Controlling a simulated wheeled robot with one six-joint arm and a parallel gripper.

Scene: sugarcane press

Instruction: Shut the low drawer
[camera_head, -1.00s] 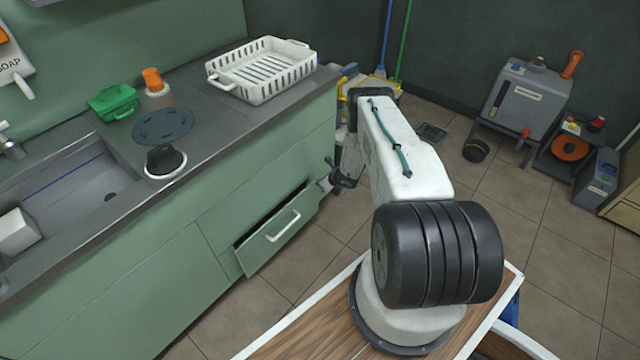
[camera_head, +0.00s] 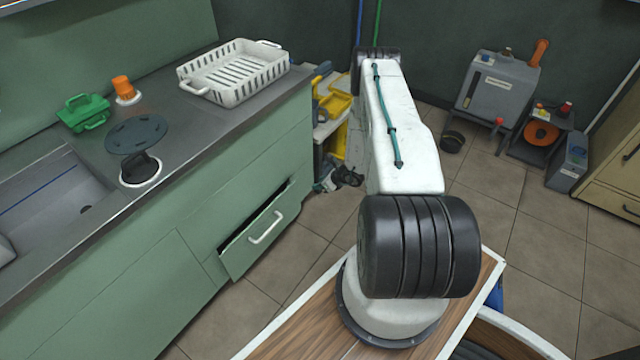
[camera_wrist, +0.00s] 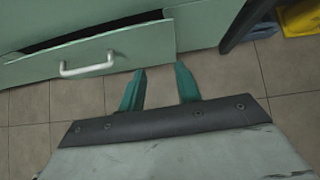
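The low drawer (camera_head: 264,232) is in the green counter and stands partly open, with a dark gap above its front. Its white handle (camera_head: 266,227) is on the front face. In the wrist view the drawer front (camera_wrist: 135,48) and its handle (camera_wrist: 87,66) are at the upper left. My gripper (camera_wrist: 162,72) shows there as two teal fingers set apart with nothing between them. The fingertips are near the right end of the drawer front; I cannot tell whether they touch it. In the head view the gripper (camera_head: 340,180) is small and partly hidden by my arm.
The counter (camera_head: 215,112) holds a white basket (camera_head: 234,78), a green caddy (camera_head: 83,112) and a dark round-topped object (camera_head: 137,134). Yellow items (camera_head: 338,104) stand past the counter's end. A grey machine (camera_head: 497,88) is at the back right. Tiled floor (camera_head: 310,245) lies clear before the drawer.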

